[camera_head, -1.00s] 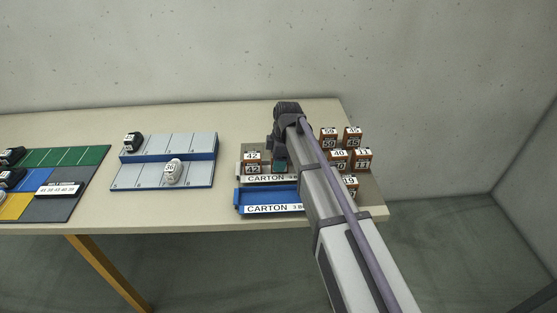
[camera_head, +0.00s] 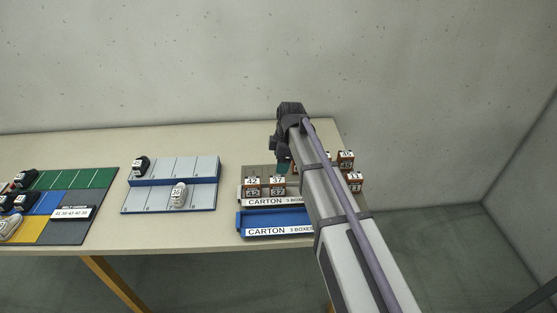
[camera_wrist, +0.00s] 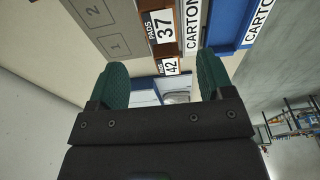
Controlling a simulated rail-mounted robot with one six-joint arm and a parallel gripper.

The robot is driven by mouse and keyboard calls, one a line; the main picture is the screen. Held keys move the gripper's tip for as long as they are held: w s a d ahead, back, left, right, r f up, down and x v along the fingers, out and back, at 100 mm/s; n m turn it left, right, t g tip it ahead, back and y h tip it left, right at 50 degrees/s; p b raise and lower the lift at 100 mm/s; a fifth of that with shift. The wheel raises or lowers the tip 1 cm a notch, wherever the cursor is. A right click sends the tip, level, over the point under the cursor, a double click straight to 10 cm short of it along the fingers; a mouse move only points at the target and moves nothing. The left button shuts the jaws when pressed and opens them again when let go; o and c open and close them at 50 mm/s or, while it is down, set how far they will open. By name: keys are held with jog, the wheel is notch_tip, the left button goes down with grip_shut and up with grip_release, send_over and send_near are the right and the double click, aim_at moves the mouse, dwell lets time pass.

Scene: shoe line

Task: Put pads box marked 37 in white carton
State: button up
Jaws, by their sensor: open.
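The pads box marked 37 (camera_head: 277,186) is brown with white labels. It stands upright beside the box marked 42 (camera_head: 252,186), in the white carton (camera_head: 243,201), behind its front label. In the wrist view the 37 box (camera_wrist: 161,27) shows close up next to the white carton's label (camera_wrist: 192,27), with the 42 box (camera_wrist: 171,67) beyond it. My gripper (camera_head: 283,167) is open and empty, above and behind the 37 box. Its green fingers (camera_wrist: 163,76) are spread apart in the wrist view, with no box between them. My arm hides the carton's right part.
A blue carton (camera_head: 241,222) lies in front of the white one. More brown boxes (camera_head: 346,159) stand to the right, partly behind my arm. A grey-blue shoe rack (camera_head: 143,204) and a coloured mat (camera_head: 68,232) lie left. Bare table lies between rack and cartons.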

jog(key=s+d+m+h, duration=0.1)
jog(key=s+d+m, duration=0.4)
jog(key=s+m, duration=0.4)
jog(key=s+d+m, duration=0.4)
jog(key=s+m, duration=0.4)
jog(key=s, duration=0.7)
jog(key=shift+d+r+m+h, duration=0.4)
jog(key=shift+r, duration=0.05)
